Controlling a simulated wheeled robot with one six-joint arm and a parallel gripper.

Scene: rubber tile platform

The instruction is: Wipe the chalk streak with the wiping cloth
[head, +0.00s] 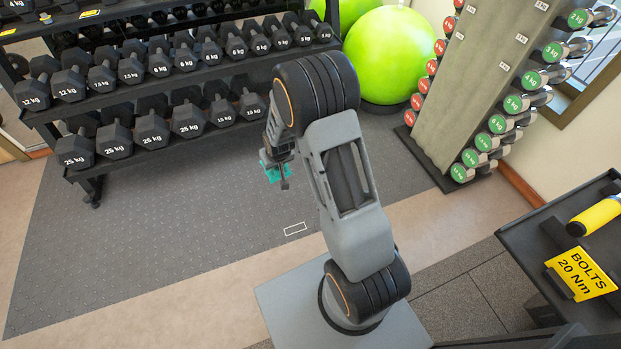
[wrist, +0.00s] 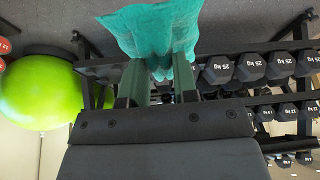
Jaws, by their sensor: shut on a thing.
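My gripper (head: 280,160) is shut on the teal wiping cloth (head: 273,173) and holds it above the dark rubber floor, left of my arm. In the wrist view the cloth (wrist: 152,28) bunches between and beyond the two fingers of my gripper (wrist: 160,72). A small white rectangular outline (head: 295,229) lies on the dark tiles, below and slightly right of the cloth in the head view, apart from it. I cannot make out a separate chalk streak; whether faint chalk lies inside the outline is too small to tell.
A dumbbell rack (head: 120,75) stands at the back left. A green exercise ball (head: 395,55) and an upright dumbbell stand (head: 455,85) are at the back right. A black table (head: 560,240) with a yellow sign (head: 582,274) is at right. The dark tiled floor (head: 150,225) is clear.

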